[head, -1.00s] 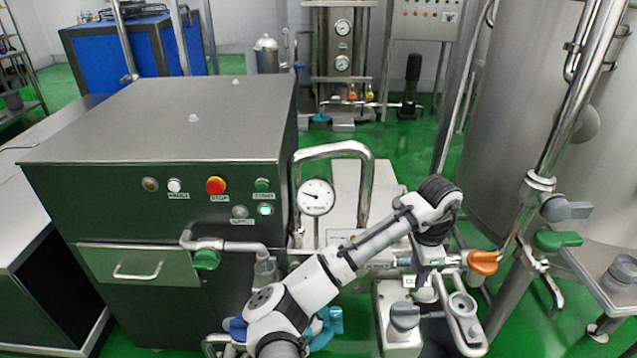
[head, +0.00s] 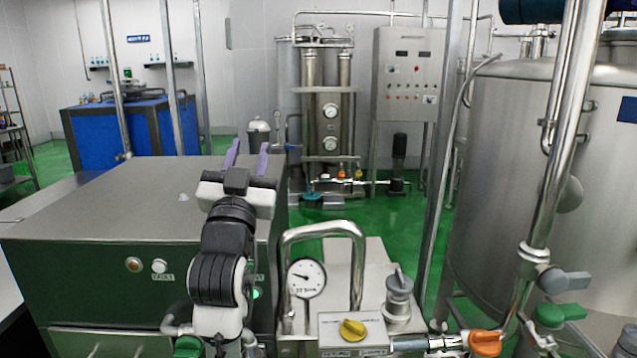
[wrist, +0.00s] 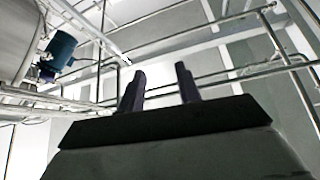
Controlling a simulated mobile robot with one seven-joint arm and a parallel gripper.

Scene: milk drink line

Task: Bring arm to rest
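My arm is folded upward in the lower middle of the head view, in front of the dark green machine cabinet. My gripper (head: 246,158) points up, with two purple fingers standing apart and nothing between them. The wrist view also shows my gripper (wrist: 160,88) with its fingers apart and empty, against the ceiling and overhead pipes. The arm hides part of the cabinet's front panel, including some of its buttons.
The steel-topped cabinet (head: 100,212) stands close behind the arm. A pressure gauge (head: 306,278), a bent pipe handle and a yellow knob (head: 352,330) are just right. A large steel tank (head: 500,170) stands further right. Green floor (head: 400,225) is open beyond.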

